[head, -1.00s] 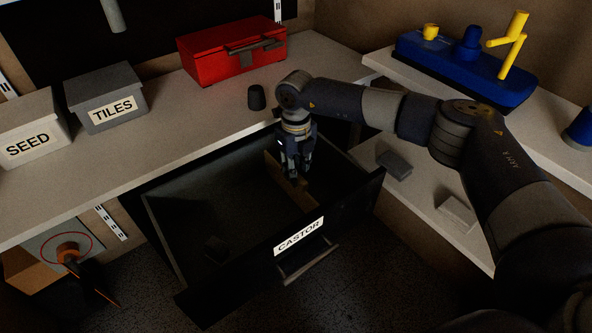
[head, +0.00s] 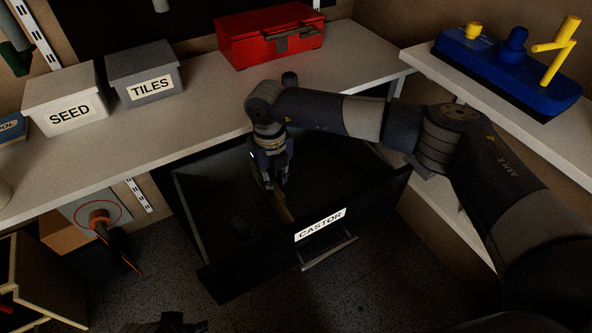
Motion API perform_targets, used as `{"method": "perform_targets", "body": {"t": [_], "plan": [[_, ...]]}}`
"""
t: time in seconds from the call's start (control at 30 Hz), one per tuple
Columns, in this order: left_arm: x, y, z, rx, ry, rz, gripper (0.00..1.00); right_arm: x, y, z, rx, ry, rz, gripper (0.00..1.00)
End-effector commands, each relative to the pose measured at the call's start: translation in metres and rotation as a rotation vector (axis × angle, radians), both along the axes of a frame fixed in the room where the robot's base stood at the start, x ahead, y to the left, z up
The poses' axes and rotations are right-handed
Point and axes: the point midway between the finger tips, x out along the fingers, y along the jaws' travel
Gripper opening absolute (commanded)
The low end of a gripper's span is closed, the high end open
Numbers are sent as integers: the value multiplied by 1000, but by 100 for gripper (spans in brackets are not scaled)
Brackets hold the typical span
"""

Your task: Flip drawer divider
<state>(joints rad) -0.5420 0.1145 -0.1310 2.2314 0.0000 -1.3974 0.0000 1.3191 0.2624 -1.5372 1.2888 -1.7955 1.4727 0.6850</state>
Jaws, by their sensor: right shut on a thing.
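The open dark drawer (head: 352,213) labelled CASTOR is pulled out below the workbench. Inside it is a thin brown wooden divider (head: 283,208), running from under my right gripper toward the drawer front. My right gripper (head: 272,182) points down into the drawer and is shut on the divider near its far end. The fingers hide part of the divider, and the dark interior makes its exact tilt hard to tell. My left gripper is not clearly seen; only a dark cropped shape shows at the bottom edge.
A small dark block (head: 239,226) lies in the drawer's left part. On the workbench (head: 190,125) stand a SEED bin (head: 65,98), a TILES bin (head: 147,72) and a red toolbox (head: 268,36). A shelf with a blue and yellow toy boat (head: 508,70) is at right.

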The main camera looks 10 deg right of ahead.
Motion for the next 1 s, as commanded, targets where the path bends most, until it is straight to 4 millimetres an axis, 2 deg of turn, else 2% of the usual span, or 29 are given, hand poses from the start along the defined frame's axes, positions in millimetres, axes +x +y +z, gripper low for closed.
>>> {"method": "perform_targets", "body": {"t": [0.1, 0.2, 0.6, 0.63, 0.7, 1.0], "plan": [[-1, 0, 2, 0, 0, 0, 40, -5, 16, 0, 2, 0, 3, 0], [-1, 0, 3, 0, 0, 1, 40, -8, 21, 0, 1, 0, 1, 0], [-1, 0, 4, 1, 0, 1, 40, -10, 26, 0, 6, 2, 2, 0], [-1, 1, 4, 1, 0, 1, 40, -10, 26, 0, 7, 2, 2, 23], [-1, 1, 4, 1, 0, 1, 40, -10, 26, 0, 6, 1, 2, 37], [-1, 0, 4, 0, -2, 0, 40, -9, 24, 1, 2, 1, 1, 37]]}}
